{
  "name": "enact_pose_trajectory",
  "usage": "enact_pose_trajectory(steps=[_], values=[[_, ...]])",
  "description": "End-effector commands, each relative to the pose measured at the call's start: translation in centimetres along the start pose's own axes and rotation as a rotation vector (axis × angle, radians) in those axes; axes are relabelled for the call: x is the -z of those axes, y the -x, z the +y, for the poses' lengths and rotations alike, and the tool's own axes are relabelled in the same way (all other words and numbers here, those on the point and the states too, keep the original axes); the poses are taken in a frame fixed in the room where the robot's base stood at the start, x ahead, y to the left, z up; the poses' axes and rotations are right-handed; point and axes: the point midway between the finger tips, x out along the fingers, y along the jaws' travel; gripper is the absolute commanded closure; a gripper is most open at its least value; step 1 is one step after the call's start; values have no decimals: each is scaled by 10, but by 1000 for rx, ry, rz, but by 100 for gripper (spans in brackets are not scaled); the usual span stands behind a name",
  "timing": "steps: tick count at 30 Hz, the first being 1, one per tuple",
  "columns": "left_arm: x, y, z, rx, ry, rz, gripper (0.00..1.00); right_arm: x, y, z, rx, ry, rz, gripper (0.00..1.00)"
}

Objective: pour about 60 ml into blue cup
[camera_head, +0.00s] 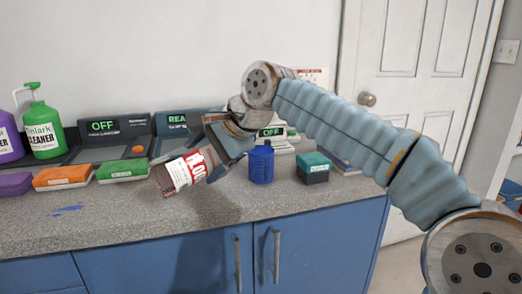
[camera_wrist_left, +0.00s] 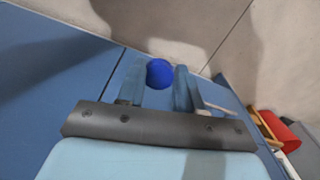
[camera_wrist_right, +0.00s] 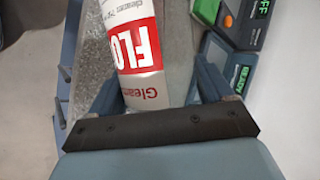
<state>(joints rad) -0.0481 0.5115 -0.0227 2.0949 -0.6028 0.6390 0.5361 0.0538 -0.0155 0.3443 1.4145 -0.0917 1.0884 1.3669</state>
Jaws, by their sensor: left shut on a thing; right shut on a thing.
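My right gripper (camera_head: 222,150) is shut on a bottle (camera_head: 187,172) with a red and white label, strongly tilted above the counter. The bottle (camera_wrist_right: 138,50) also shows between the fingers in the right wrist view; its mouth cannot be made out. A blue ribbed container (camera_head: 261,165), seemingly the blue cup, stands upright on the counter just right of the bottle. My left gripper (camera_wrist_left: 155,90) shows only in its wrist view, shut on a smooth round blue thing (camera_wrist_left: 160,73), in front of the blue cabinet. I see no liquid stream.
Green (camera_head: 122,170), orange (camera_head: 62,177) and teal (camera_head: 313,168) boxes stand on the counter (camera_head: 120,230). A green cleaner bottle (camera_head: 42,128) and devices with displays (camera_head: 102,135) are behind. Blue spots (camera_head: 68,210) mark the front left. The front of the counter is otherwise clear.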

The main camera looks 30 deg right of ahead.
Motion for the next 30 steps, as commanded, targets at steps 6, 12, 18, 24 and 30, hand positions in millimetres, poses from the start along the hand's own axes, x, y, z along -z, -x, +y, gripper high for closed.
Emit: enact_pose_trajectory(steps=[6, 12, 18, 24, 30], values=[[0, -1, 0, 0, 0, 0, 100, 1, 2, -1, 19, -43, -45, 62], [0, -1, 0, 0, 0, 0, 100, 0, 3, -2, 30, -71, -75, 62], [0, -1, 0, 0, 0, 0, 100, 0, 4, -3, 39, -92, -98, 62], [0, 0, 0, 0, 0, 0, 100, 0, 5, -5, 46, -108, -115, 62], [0, 1, 0, 0, 0, 0, 100, 0, 7, -6, 50, -119, -128, 62]])
